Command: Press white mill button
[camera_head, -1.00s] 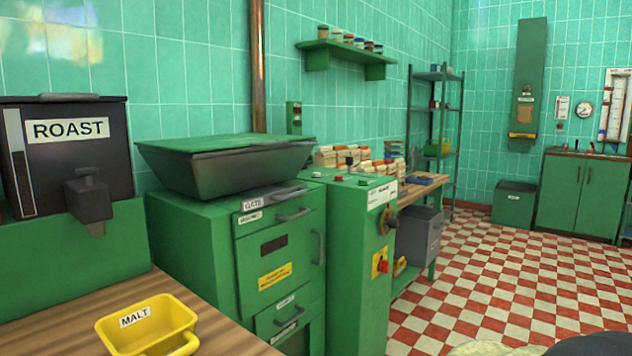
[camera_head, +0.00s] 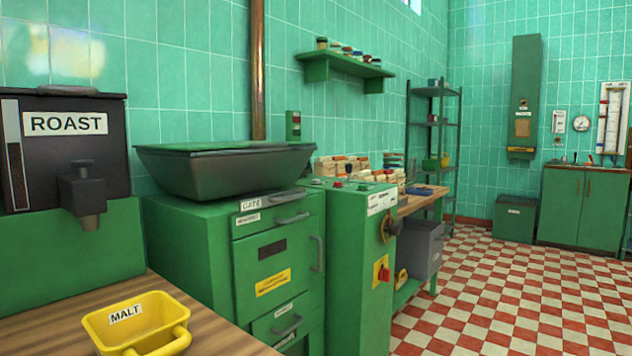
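The green mill stands in the middle, with a dark-green hopper (camera_head: 225,172) on its body (camera_head: 185,235). To its right is a green control cabinet (camera_head: 345,260). On the cabinet's top are small controls: a red button (camera_head: 337,184), a green one (camera_head: 363,187) and a small pale one (camera_head: 317,181) near the left edge. They are too small to tell surely which is white. A dark rotary knob (camera_head: 389,227) and a red switch on a yellow plate (camera_head: 382,271) are on its front. My gripper is not in view.
A workbench with a grey bin (camera_head: 420,247) stands beyond the cabinet. The checkered floor (camera_head: 500,300) at right is clear.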

